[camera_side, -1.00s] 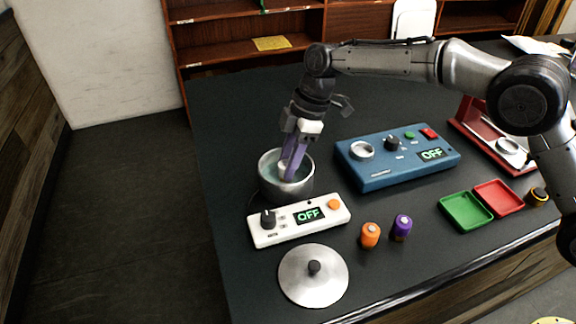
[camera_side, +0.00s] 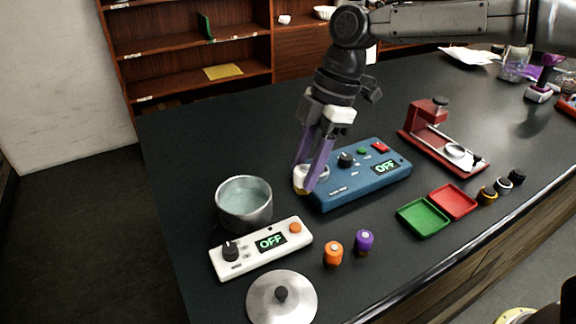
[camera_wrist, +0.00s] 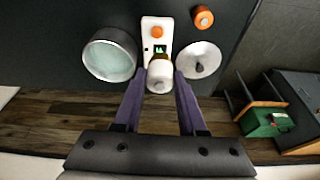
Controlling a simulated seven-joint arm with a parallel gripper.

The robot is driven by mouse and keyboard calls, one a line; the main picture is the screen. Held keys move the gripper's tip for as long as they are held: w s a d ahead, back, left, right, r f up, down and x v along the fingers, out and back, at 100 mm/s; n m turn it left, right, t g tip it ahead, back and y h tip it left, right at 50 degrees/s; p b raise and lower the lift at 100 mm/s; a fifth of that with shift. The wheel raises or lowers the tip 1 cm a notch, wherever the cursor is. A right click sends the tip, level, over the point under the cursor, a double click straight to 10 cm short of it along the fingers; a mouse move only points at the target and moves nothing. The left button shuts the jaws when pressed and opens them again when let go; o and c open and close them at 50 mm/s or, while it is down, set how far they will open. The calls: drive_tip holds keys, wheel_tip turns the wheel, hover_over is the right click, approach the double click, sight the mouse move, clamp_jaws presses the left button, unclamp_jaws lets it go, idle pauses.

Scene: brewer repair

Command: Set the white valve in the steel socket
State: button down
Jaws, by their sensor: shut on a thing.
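My gripper (camera_side: 308,178) has its purple fingers shut on the white valve (camera_side: 300,180), at the left end of the blue unit (camera_side: 360,181). The valve also shows between the fingertips in the wrist view (camera_wrist: 160,77), with an orange-brown band at its far end. The steel socket (camera_side: 322,172) is at the left end of the blue unit's top, partly hidden behind the fingers. In the side view the valve appears just left of the socket. I cannot tell its exact height or whether it touches the unit.
The steel pot (camera_side: 244,205) with pale liquid stands left of my gripper. The white control box (camera_side: 261,248), lid (camera_side: 282,298) and orange (camera_side: 333,254) and purple (camera_side: 363,242) knobs lie in front. Green (camera_side: 424,218) and red (camera_side: 453,202) trays and a red stand (camera_side: 437,135) are right.

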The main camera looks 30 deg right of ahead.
drive_tip(key=shift+s+d+r, duration=0.1)
drive_tip(key=shift+s+r, duration=0.1)
drive_tip(key=shift+w+r+n, duration=0.1)
drive_tip(key=shift+r+n, duration=0.2)
drive_tip(key=shift+n, duration=0.1)
drive_tip(key=shift+m, duration=0.4)
drive_tip(key=shift+w+d+f, duration=1.35)
drive_tip(key=shift+w+d, duration=0.45)
drive_tip(key=shift+w, duration=0.15)
drive_tip(key=shift+w+d+f, duration=1.3)
drive_tip(key=shift+w+d, duration=0.45)
drive_tip(key=shift+w, duration=0.2)
drive_tip(key=shift+w+d+f, duration=1.35)
drive_tip(key=shift+w+d, duration=0.45)
drive_tip(key=shift+w, duration=0.15)
drive_tip(key=shift+f, duration=1.2)
unclamp_jaws()
